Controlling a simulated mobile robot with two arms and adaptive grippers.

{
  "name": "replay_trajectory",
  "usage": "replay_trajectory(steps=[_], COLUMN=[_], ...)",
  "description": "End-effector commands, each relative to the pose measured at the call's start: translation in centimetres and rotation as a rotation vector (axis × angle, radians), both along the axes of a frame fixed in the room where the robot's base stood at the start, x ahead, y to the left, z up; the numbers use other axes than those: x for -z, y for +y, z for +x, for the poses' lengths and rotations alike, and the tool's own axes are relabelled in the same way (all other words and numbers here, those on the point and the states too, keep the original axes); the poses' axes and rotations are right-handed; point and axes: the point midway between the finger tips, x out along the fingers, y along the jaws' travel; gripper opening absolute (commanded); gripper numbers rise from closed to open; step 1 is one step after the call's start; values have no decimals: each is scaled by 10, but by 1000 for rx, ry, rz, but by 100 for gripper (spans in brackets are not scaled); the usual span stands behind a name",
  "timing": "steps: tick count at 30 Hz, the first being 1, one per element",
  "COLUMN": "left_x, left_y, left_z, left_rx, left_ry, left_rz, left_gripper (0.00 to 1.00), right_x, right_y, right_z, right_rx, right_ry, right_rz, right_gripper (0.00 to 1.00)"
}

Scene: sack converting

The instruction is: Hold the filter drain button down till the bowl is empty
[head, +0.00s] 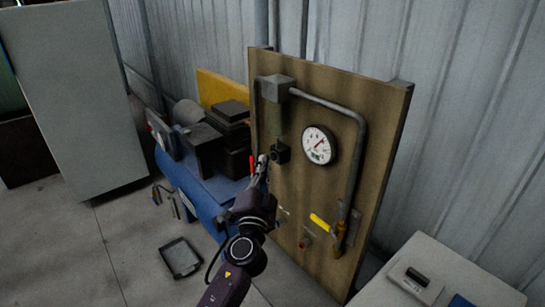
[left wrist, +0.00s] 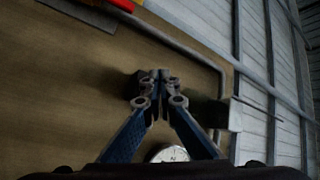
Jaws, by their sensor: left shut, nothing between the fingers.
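The filter hangs on the brown board (head: 345,100). It has a grey block (head: 277,86) on top, a dim bowl (head: 274,118) below, and a black fitting (head: 281,153) at the lower end. I cannot tell the liquid level in the bowl. My left gripper (head: 262,160) is shut and empty, its fingertips just left of the black fitting in the head view. In the left wrist view the shut fingertips (left wrist: 160,80) overlap the dark fitting (left wrist: 139,86); contact cannot be told. The drain button itself is not distinct. My right gripper is not in view.
A round gauge (head: 318,145), pipe (head: 359,165) and yellow valve handle (head: 321,222) are on the board. A blue tank (head: 196,188) stands behind left. A black tray (head: 181,257) lies on the floor. A pale bench (head: 440,262) stands right.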

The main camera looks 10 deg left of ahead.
Motion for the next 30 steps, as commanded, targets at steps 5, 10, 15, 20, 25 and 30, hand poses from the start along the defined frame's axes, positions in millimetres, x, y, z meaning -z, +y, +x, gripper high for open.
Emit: replay_trajectory(steps=[5, 10, 15, 20, 25, 30], left_x=[0, 0, 0, 0, 0, 0], left_y=[2, 2, 9, 19, 28, 33], left_z=[-3, -2, -10, -23, -36, -42], left_rx=[0, -1, -2, -2, -1, -2], left_ry=[0, 1, 0, 1, 1, 0], left_rz=[1, 1, 0, 0, 1, 1], left_gripper=[0, 0, 0, 0, 0, 0], right_x=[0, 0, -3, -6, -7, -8], right_y=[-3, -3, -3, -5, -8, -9], right_z=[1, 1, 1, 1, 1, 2], right_rx=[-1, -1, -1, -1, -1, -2], right_ry=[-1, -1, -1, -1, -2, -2], right_rz=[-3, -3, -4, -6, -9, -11], right_gripper=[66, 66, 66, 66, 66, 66])
